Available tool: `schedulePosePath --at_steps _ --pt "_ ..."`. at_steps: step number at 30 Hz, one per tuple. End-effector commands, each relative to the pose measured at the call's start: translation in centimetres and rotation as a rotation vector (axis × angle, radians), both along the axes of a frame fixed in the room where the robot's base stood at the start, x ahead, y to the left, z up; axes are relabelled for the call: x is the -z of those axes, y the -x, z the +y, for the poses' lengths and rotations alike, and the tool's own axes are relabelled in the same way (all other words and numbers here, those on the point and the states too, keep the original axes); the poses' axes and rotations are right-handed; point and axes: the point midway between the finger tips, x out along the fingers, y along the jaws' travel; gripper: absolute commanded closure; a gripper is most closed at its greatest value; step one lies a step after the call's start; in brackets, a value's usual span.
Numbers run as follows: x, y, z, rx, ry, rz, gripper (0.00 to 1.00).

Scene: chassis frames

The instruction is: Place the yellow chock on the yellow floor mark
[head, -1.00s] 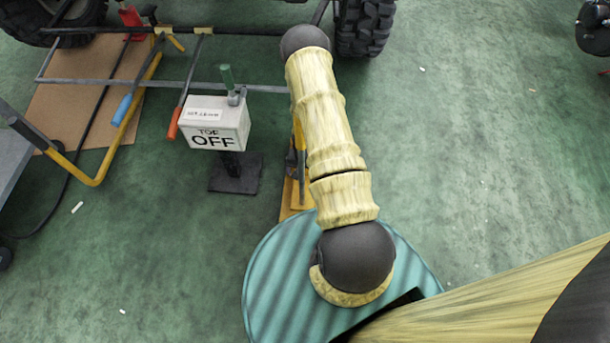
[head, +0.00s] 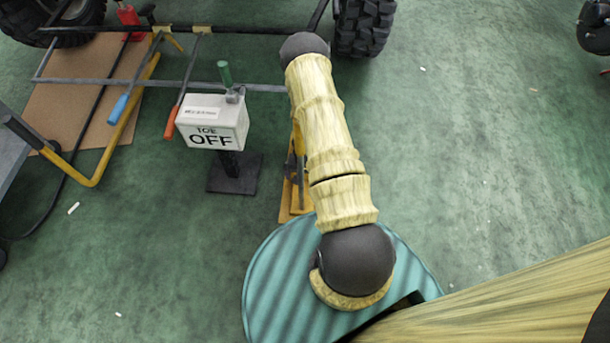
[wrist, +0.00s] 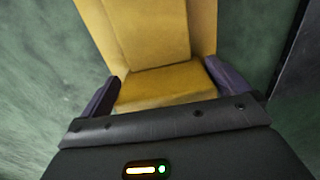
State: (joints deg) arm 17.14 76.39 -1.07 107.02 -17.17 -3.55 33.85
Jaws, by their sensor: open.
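In the wrist view the yellow chock (wrist: 155,40) fills the upper middle, its lower face (wrist: 165,85) lying between the two dark fingers. My gripper (wrist: 168,90) is open around it, one finger on each side; I cannot tell whether either finger touches. A paler yellow strip (wrist: 204,25), which looks like the yellow floor mark, shows behind the chock's sides. In the head view my arm hides most of this spot. Only yellow edges show beside it, with the mark (head: 287,207) low on the floor.
A white box marked OFF (head: 212,122) on a dark stand (head: 234,174) is just left of my arm. Tool handles and a metal frame lie farther left, over a brown board (head: 55,120). A tyre (head: 364,26) is behind.

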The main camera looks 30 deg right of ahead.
Motion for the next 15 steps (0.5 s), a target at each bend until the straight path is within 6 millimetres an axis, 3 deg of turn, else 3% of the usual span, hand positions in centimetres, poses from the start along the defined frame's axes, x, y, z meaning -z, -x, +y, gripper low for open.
schedulePosePath --at_steps 5,15 --pt "-1.7 0.0 0.1 -0.002 0.0 0.0 0.0" --pt "-7.2 0.0 0.1 -0.001 0.0 0.0 0.0"
